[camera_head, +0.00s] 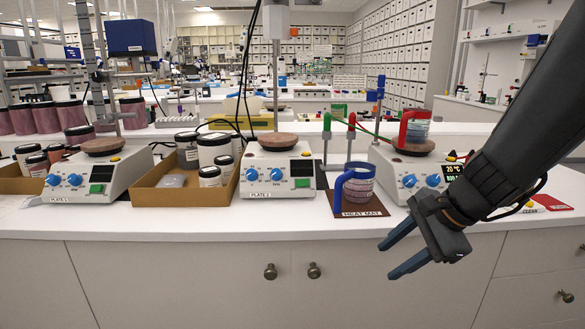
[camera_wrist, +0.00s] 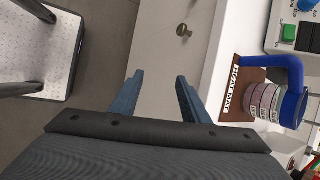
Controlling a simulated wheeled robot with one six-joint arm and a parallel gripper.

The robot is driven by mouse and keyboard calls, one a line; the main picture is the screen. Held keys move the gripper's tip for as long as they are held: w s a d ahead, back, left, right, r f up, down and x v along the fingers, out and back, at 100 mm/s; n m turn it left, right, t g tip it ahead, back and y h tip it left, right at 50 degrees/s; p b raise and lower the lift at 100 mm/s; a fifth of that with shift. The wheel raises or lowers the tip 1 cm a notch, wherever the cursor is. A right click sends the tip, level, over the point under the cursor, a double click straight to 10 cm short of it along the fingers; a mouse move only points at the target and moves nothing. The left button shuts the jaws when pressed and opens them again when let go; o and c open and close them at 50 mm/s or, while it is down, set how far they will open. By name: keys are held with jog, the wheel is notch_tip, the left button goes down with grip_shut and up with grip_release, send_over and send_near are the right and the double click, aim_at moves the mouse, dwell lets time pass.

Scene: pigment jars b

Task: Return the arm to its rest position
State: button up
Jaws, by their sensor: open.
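My gripper (camera_head: 397,252) hangs in front of the bench's drawer fronts at the right, below the counter edge. Its two blue fingers are apart with nothing between them. In the wrist view the open fingers (camera_wrist: 158,92) point toward the cabinet front. My arm comes in from the upper right in the head view.
A pink jar with a blue handle (camera_head: 341,188) stands on the brown heat mat (camera_head: 378,212), near the counter edge left of my gripper. Hot plates (camera_head: 278,172) and a cardboard tray (camera_head: 160,197) line the counter. A drawer knob (camera_wrist: 183,31) protrudes from the cabinet.

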jog(key=s+a+f+n+g+h+p, duration=0.2)
jog(key=s+n+g+h+p, duration=0.2)
jog(key=s+n, duration=0.8)
jog(key=n, duration=0.3)
jog(key=shift+s+f+n+h, duration=0.25)
jog(key=shift+n+h, duration=0.15)
